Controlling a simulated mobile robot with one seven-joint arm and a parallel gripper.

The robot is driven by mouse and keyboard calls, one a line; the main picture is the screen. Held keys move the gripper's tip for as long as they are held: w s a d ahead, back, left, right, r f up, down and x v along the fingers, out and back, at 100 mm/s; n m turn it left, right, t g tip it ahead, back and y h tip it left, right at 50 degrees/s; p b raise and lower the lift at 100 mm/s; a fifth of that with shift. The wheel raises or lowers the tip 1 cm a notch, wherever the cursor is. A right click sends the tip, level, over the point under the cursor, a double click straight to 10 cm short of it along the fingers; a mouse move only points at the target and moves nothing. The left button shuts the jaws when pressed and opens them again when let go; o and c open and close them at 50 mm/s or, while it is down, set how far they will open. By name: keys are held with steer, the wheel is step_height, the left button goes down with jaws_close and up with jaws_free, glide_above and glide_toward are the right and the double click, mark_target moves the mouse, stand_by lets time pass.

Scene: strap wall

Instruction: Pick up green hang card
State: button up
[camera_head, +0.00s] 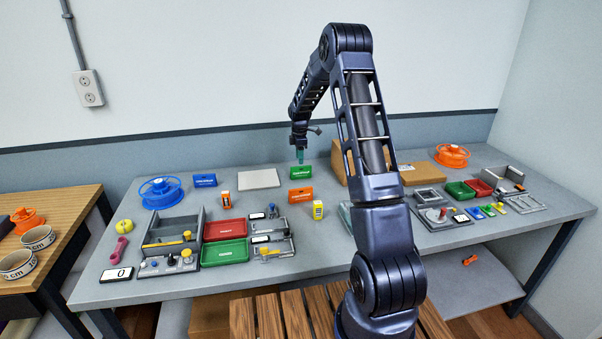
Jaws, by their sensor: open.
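The green hang card (301,172) stands upright near the back middle of the grey table, with white lettering on its face. My gripper (301,157) is directly above the card, pointing down, with its teal tips close to the card's top edge. The jaws are open. I cannot tell whether the tips touch the card.
A blue card (205,180) and a grey plate (259,179) are to the left. An orange card (301,197) stands in front. A cardboard box (398,180) is to the right, behind my arm. Red (225,228) and green (224,252) trays lie front left.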

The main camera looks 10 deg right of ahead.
mark_target(299, 172)
step_height(299, 172, down, 9)
steer(key=shift+w+a+r, duration=0.1)
steer(key=shift+a+r, duration=0.05)
steer(key=shift+r, duration=0.05)
jaws_close()
stand_by(0.4)
